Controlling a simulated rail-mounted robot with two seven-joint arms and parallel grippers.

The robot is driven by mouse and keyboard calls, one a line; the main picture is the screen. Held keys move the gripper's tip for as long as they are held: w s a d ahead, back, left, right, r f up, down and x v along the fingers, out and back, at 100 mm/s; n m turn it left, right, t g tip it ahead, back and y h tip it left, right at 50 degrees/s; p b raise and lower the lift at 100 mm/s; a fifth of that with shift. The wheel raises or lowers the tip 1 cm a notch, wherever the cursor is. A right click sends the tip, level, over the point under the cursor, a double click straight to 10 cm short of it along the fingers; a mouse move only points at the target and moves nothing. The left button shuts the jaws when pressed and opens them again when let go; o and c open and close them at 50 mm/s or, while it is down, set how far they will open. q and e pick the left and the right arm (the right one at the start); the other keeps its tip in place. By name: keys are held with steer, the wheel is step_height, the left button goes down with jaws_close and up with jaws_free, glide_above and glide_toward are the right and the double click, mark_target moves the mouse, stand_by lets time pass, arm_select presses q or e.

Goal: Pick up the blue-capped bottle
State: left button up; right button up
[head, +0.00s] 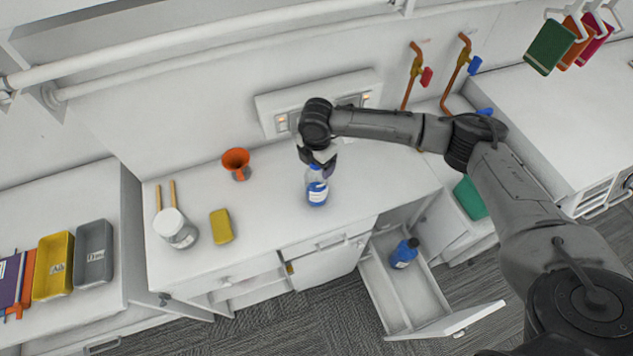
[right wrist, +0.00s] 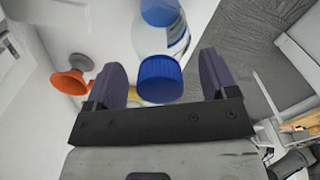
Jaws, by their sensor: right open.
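The blue-capped bottle (head: 317,190) stands on the white counter in the head view, clear with a blue and white label. My right gripper (head: 318,160) is just above it, and its fingers hide the bottle's top there. In the right wrist view the blue cap of the bottle (right wrist: 160,82) lies between the two open fingers of my right gripper (right wrist: 160,76), with a gap on each side. The bottle's clear body (right wrist: 166,38) extends beyond the cap. My left gripper is not in view.
Below, an open drawer (head: 377,283) holds a blue bottle (head: 404,254). Pipes with valves (head: 418,72) rise at the wall.

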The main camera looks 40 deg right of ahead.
steer(key=shift+f, duration=0.6)
steer(key=shift+c, duration=0.2)
steer(key=c, duration=0.4)
steer(key=shift+r, duration=0.1)
steer(key=c, duration=1)
steer(key=shift+r, duration=0.1)
